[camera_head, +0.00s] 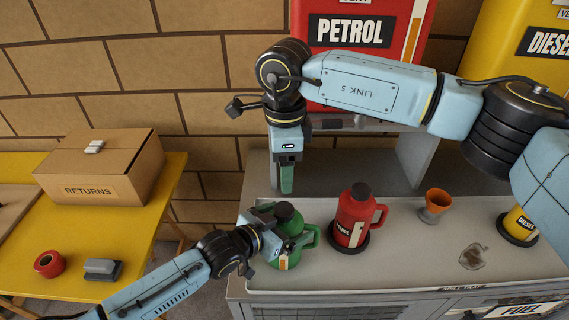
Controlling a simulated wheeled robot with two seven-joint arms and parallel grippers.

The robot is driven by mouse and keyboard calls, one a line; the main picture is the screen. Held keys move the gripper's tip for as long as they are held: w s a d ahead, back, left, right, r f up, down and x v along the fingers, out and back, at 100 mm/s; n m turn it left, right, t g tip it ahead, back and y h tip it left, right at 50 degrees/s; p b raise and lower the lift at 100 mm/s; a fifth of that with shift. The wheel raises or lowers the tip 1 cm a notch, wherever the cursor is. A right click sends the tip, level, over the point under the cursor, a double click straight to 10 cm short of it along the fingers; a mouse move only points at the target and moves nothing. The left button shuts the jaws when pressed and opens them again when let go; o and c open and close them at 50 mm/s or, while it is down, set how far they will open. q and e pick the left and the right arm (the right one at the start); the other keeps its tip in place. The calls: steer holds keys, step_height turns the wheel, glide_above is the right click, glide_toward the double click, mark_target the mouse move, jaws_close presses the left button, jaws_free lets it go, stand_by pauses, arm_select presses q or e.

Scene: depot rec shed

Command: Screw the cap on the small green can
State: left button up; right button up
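The small green can (296,228) stands near the left end of the grey bench, with a handle on its right side. A dark round cap (285,211) shows at its top; I cannot tell how tightly it sits. My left gripper (270,229) reaches in from the lower left and appears shut on the can's upper left side, hiding part of it. My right gripper (286,180) points straight down above and behind the can, apart from the cap. Its fingers are seen edge-on, so its opening cannot be told.
A red can (350,222) with a black cap stands close right of the green can. A yellow table (150,225) with a cardboard box (92,178) is left.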

arm_select(q)
steer(key=p+v, duration=0.1)
steer(key=v, duration=1.2)
steer(key=shift+s+a+r, duration=0.1)
